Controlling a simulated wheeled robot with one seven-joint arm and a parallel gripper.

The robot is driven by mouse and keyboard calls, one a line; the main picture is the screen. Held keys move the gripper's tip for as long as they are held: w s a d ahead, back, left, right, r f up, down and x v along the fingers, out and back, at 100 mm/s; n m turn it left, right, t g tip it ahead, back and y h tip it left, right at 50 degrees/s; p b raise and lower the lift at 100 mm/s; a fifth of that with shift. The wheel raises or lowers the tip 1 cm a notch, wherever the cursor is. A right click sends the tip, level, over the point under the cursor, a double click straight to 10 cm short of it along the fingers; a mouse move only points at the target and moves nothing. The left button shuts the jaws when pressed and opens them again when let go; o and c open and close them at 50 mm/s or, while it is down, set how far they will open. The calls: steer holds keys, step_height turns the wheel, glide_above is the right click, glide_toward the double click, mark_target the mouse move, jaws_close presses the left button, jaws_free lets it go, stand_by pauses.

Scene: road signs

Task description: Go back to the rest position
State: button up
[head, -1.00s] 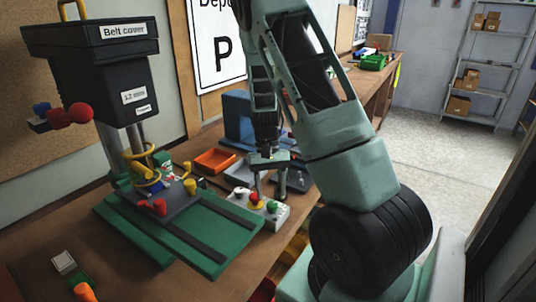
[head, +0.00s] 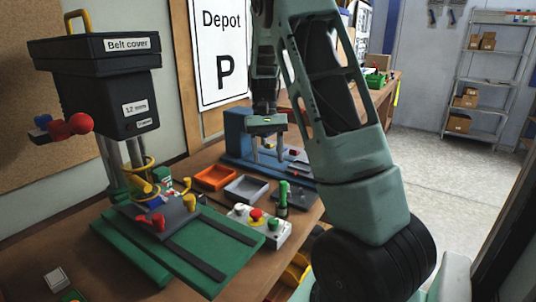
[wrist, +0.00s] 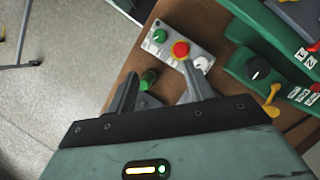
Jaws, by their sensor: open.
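My gripper (head: 268,152) hangs above the workbench in the head view, its two fingers apart with nothing between them. In the wrist view my gripper (wrist: 160,92) is open above the bench edge. A green upright cylinder (head: 283,200) stands beside the box. It also shows near the left finger in the wrist view (wrist: 148,79).
A drill press (head: 100,85) on a green base (head: 150,262) fills the bench's left. Orange (head: 215,178) and grey (head: 246,190) trays and a blue machine (head: 236,135) stand behind. A "Depot P" sign (head: 220,50) is on the wall. Open floor (head: 440,175) lies right, toward shelving (head: 490,80).

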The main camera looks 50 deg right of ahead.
stand_by(0.4)
steer(key=a+n+t+h, duration=0.1)
steer(key=a+n, duration=0.7)
steer(key=a, duration=1.9)
steer(key=s+a+f+n+t+h, duration=0.1)
steer(key=s+a+f+n+t, duration=0.1)
steer(key=s+a+n, duration=0.6)
steer(key=s+a, duration=0.7)
steer(key=s, duration=0.2)
steer(key=shift+s, duration=0.15)
